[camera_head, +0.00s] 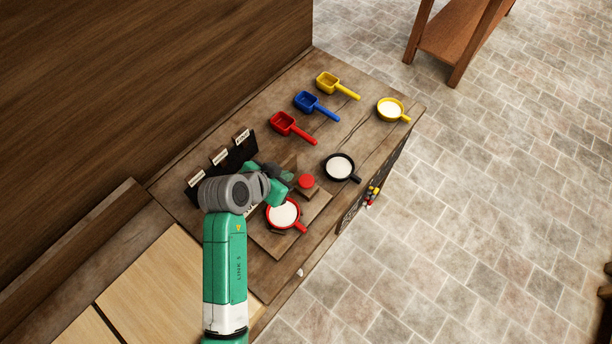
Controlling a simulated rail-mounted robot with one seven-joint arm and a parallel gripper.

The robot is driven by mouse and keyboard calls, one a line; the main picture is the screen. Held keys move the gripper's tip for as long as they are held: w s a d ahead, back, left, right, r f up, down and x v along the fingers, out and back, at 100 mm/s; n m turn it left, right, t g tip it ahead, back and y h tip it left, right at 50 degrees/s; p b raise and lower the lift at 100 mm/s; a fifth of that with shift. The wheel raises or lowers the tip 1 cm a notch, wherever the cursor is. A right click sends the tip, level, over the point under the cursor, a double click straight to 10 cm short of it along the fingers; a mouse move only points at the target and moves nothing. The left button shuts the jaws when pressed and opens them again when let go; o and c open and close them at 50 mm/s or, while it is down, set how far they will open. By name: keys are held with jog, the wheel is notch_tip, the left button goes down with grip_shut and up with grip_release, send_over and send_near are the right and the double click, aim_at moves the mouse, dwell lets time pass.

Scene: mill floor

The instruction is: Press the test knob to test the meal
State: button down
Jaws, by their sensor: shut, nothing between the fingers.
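The red round knob (307,181) sits on a small block on a raised board on the wooden bench. My gripper (288,178) is shut and empty, just left of the knob in the picture. I cannot tell whether it touches the knob or how high it is. A red pan (284,214) of white meal stands on the same board, just below my gripper and the knob in the picture. My arm comes in from the lower left and hides part of the board.
A black pan (340,167) and a yellow pan (390,109), both with white meal, stand to the right. Red (284,122), blue (306,100) and yellow (327,82) scoops lie along the back. Labelled dark holders (240,151) stand behind my arm. A wooden wall rises behind.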

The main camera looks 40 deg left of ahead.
jog(key=shift+s+a+f, duration=0.1)
jog(key=shift+s+f, duration=0.15)
jog(key=shift+f, duration=0.2)
jog(key=shift+w, duration=0.1)
send_over(308, 178)
jog(key=s, duration=0.3)
jog(key=f, duration=0.7)
jog(key=shift+d, duration=0.2)
notch_tip(308, 178, down, 3)
jog(key=shift+r, duration=0.2)
jog(key=shift+f, duration=0.7)
